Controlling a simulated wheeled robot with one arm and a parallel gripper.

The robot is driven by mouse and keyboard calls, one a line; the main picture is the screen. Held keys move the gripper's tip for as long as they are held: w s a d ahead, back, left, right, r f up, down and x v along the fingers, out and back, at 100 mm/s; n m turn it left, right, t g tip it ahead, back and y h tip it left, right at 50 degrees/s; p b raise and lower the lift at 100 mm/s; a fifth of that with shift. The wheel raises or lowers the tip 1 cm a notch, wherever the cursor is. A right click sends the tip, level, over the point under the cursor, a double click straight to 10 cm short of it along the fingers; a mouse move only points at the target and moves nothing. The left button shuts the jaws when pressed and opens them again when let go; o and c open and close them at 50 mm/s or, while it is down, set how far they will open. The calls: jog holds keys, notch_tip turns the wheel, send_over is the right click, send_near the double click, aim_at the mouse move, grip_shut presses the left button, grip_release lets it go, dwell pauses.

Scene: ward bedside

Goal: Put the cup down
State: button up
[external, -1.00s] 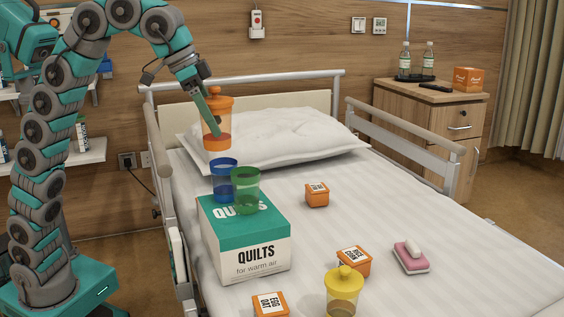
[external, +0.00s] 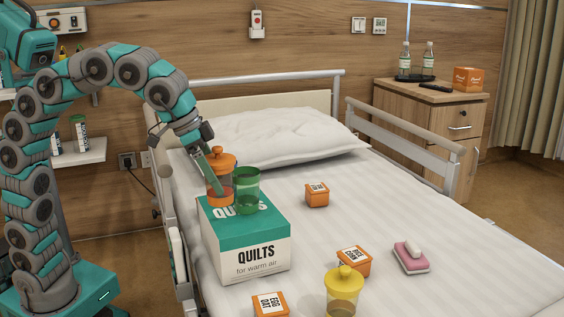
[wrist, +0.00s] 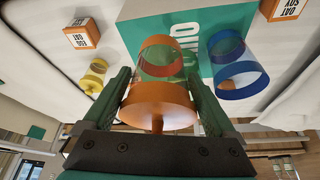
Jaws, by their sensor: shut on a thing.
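The orange-lidded clear cup (external: 221,190) is in my gripper (external: 217,180), upright, low over the left part of the quilts box (external: 256,258). I cannot tell whether its base touches the box top. In the wrist view the cup (wrist: 158,98) sits between both fingers of my gripper (wrist: 160,100), lid towards me. A green cup (external: 247,190) stands on the box just right of it. A blue cup (wrist: 238,72) shows in the wrist view; in the external view it is hidden behind the orange cup.
The box stands on the bed (external: 320,240). A yellow-lidded cup (external: 343,295), small orange boxes (external: 317,194) and a pink soap dish (external: 411,259) lie to its right and front. A bed rail (external: 408,135) and pillow (external: 275,135) are farther back.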

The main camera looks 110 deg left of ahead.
jog(key=shift+f, duration=2.4)
jog(key=shift+f, duration=0.15)
jog(key=o, duration=1)
jog(key=shift+o, duration=0.2)
jog(key=shift+s+r, duration=0.1)
jog(key=shift+r, duration=0.4)
jog(key=v, duration=1.1)
jog(key=s+d+f+m+g, duration=0.2)
jog(key=s+d+f, duration=0.3)
jog(key=s+f, duration=0.4)
jog(key=s+d+f+m+g+h, duration=0.1)
jog(key=s+d+f+m+g, duration=0.1)
jog(key=s+d+f, duration=0.4)
jog(key=s+d+f+m+g+h, duration=0.1)
jog(key=s+d+f, duration=0.5)
jog(key=s+f, duration=0.7)
jog(key=shift+s+f+m+g+p, duration=0.35)
jog(key=shift+s+m+g, duration=0.2)
jog(key=shift+s, duration=0.65)
